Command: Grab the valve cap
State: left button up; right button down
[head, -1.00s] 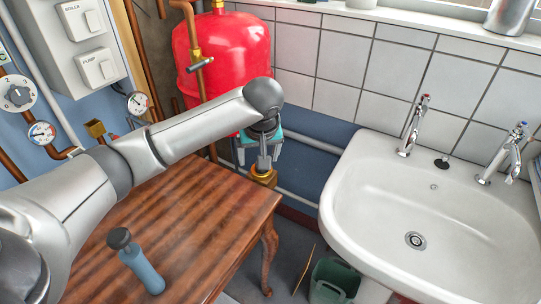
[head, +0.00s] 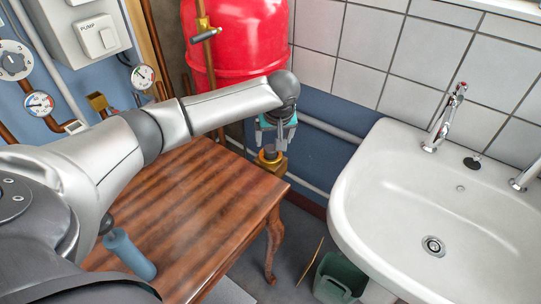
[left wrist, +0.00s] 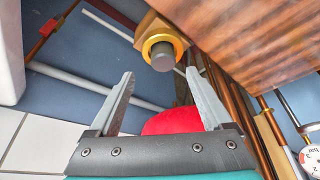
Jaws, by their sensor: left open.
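The valve cap is a short dark grey cylinder on a gold ring and brass fitting. In the left wrist view the cap (left wrist: 162,58) shows just beyond the fingertips, centred between them. In the head view the cap (head: 270,150) sits beside the wooden table's far corner, directly below my left gripper (head: 270,138). My left gripper is open and empty, pointing down, with its two fingers (left wrist: 160,76) spread wider than the cap. The fingers look apart from the cap. My right gripper is not in view.
A wooden table (head: 190,185) stands close beside the valve and holds a blue-grey handled tool (head: 130,254). A red tank (head: 238,45) hangs behind. A white sink (head: 385,190) is at right, with a green bin (head: 335,279) below. Pipes run along the wall.

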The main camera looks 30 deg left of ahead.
aim_at(270, 148)
pick_arm(q)
jog(key=shift+w+a+f, duration=0.1)
jog(key=shift+f, duration=0.3)
jog(key=b+x, duration=0.2)
jog(key=x, duration=0.1)
jog(key=shift+a+f, duration=0.2)
jog(key=shift+f, duration=0.1)
jog(key=shift+a+f, duration=0.1)
jog(key=shift+f, duration=0.25)
jog(key=shift+c, duration=1.2)
jog(key=c, duration=1)
grip_shut()
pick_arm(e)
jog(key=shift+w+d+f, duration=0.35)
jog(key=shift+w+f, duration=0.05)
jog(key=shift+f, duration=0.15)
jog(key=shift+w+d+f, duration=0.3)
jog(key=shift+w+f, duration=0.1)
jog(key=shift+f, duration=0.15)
